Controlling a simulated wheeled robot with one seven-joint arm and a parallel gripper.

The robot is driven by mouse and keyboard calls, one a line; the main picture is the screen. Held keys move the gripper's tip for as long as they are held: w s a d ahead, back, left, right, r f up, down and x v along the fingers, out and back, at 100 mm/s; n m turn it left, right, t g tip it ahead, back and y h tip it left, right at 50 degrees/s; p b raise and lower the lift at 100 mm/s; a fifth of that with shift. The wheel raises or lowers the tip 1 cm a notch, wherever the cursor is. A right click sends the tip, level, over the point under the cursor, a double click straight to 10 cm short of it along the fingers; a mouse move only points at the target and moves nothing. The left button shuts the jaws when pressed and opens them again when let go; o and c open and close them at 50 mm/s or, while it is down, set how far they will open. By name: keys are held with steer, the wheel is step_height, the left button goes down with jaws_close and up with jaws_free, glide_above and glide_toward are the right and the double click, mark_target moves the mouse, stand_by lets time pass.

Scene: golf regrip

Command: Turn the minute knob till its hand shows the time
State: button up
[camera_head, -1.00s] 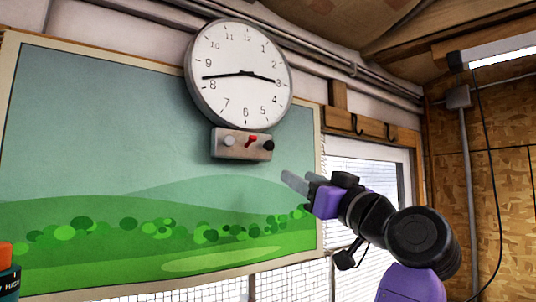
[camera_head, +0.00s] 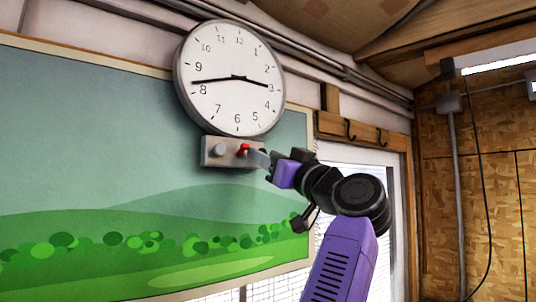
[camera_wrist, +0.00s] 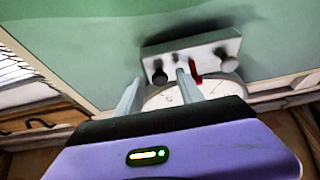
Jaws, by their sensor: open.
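The round white clock (camera_head: 230,105) hangs on the wall. Its long hand points between 8 and 9, closer to 8, and its short hand points near 3. Below it is a grey control box (camera_head: 207,160) with a grey knob (camera_head: 219,150), a red lever (camera_head: 243,149) and a dark knob (camera_wrist: 159,77). Which knob is the minute knob cannot be told from markings. My gripper (camera_head: 260,158) is open at the box's right end and hides the dark knob in the head view. In the wrist view its fingers appear on either side of the dark knob; contact is unclear.
A painted green landscape board (camera_head: 110,150) covers the wall left of and behind the box. A wooden rail with hooks (camera_head: 351,131) and a window lie to the right. Pipes (camera_head: 335,70) run above. The space below the box is clear.

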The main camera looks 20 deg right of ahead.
jaws_close()
